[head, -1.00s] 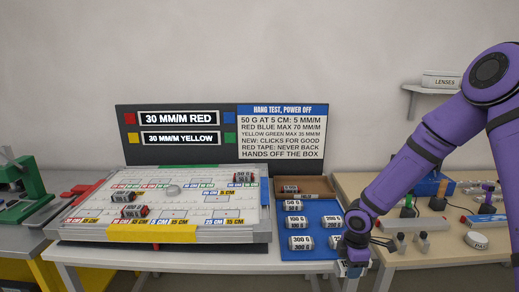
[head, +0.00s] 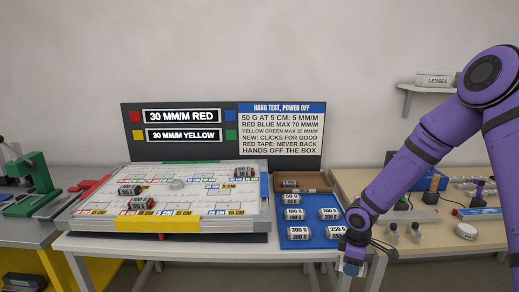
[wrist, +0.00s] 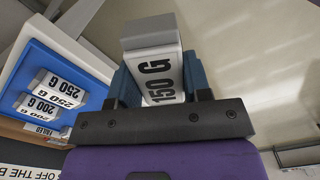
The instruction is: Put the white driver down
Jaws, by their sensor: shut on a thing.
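My gripper (head: 352,262) hangs at the front, by the right front corner of the blue weight tray (head: 312,241). In the wrist view its blue fingers (wrist: 160,85) are shut on a pale block with a white label reading 150 G (wrist: 157,72). The block's far end sticks out past the fingers. In the head view the held block (head: 350,270) is small and partly hidden by the gripper. It appears in the air, clear of the tray. I cannot make out a thing that is clearly a white driver.
Several labelled weights, such as the 300 G one (head: 298,232), lie on the blue tray. A brown box (head: 318,181) stands behind it. The framed board (head: 90,222) fills the table's left. A right-hand bench (head: 440,245) holds tools and small parts.

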